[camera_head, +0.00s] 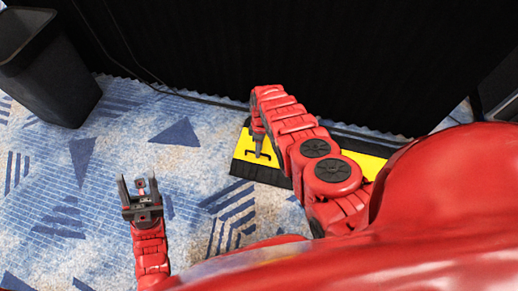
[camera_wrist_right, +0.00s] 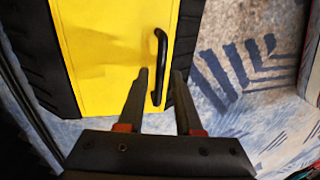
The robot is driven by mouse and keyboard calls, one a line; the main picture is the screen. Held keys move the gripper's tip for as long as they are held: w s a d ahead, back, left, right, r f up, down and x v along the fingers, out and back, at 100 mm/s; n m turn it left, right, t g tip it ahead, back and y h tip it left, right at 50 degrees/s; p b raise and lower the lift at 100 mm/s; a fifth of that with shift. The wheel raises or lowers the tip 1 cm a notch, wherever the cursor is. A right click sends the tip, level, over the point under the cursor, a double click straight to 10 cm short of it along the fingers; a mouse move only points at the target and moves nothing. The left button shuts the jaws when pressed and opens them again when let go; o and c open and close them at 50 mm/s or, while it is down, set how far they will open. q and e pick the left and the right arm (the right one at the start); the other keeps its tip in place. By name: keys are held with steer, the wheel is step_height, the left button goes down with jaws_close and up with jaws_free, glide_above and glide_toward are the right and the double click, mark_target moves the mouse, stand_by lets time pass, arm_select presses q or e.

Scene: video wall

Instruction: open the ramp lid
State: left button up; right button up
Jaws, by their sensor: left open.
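The ramp lid is a yellow panel with ribbed black edges, lying on the carpet; its yellow face (camera_head: 284,157) is partly hidden by my right arm in the head view. It also shows in the right wrist view (camera_wrist_right: 105,55), closed as far as I can see. A black bar handle (camera_wrist_right: 160,50) stands near one edge of it. My right gripper (camera_wrist_right: 160,74) is open, and the handle's lower end shows between its fingers, with gaps on both sides. In the head view this gripper (camera_head: 258,148) is over the lid's left end. My left gripper (camera_head: 140,186) is open and empty above the carpet.
A black bin (camera_head: 48,70) stands at the upper left. A black curtain or wall (camera_head: 250,45) runs behind the ramp, with a cable (camera_head: 135,62) along its foot. The patterned blue carpet (camera_head: 110,150) left of the ramp is clear.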

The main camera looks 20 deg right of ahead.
jaws_close()
stand_by(1.2)
